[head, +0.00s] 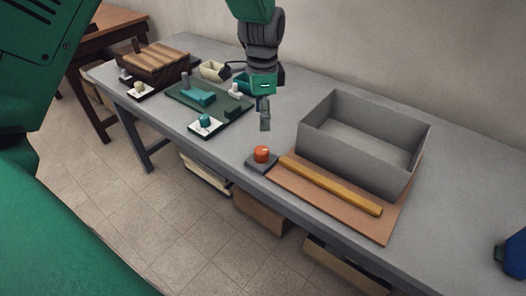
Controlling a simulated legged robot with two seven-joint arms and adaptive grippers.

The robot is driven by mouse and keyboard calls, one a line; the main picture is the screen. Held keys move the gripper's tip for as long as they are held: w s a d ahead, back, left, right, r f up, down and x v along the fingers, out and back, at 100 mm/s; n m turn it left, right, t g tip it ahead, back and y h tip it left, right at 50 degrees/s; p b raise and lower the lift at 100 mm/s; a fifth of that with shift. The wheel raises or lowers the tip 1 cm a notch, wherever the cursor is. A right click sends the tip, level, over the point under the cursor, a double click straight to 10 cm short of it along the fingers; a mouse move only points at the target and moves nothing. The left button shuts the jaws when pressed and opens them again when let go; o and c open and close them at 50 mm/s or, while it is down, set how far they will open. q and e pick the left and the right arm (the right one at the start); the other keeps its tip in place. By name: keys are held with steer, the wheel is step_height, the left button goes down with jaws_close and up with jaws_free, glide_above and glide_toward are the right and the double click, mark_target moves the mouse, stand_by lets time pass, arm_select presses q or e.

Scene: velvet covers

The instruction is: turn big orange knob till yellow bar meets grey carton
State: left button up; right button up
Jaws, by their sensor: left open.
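The big orange knob (262,154) stands on a small dark base at the table's front edge, at the near left corner of a brown board (378,229). The yellow bar (330,186) lies along the board, in front of the open grey carton (350,165). A narrow strip of board seems to show between bar and carton, widest toward the right. My left gripper (264,115) is open and points down, above and behind the knob, apart from it. My right gripper is not in view.
Left on the table (460,215) are a green board (180,101) with teal parts, a smaller teal knob (206,121), a wooden box (153,62) and a cream container (212,70). A blue object (514,252) is cut off at the right edge. Table space right of the carton is clear.

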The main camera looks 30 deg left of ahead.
mark_target(262, 149)
arm_select(q)
step_height(262, 149, down, 13)
steer(key=shift+r+b, duration=0.2)
steer(key=shift+b, duration=0.45)
steer(key=c, duration=1.1)
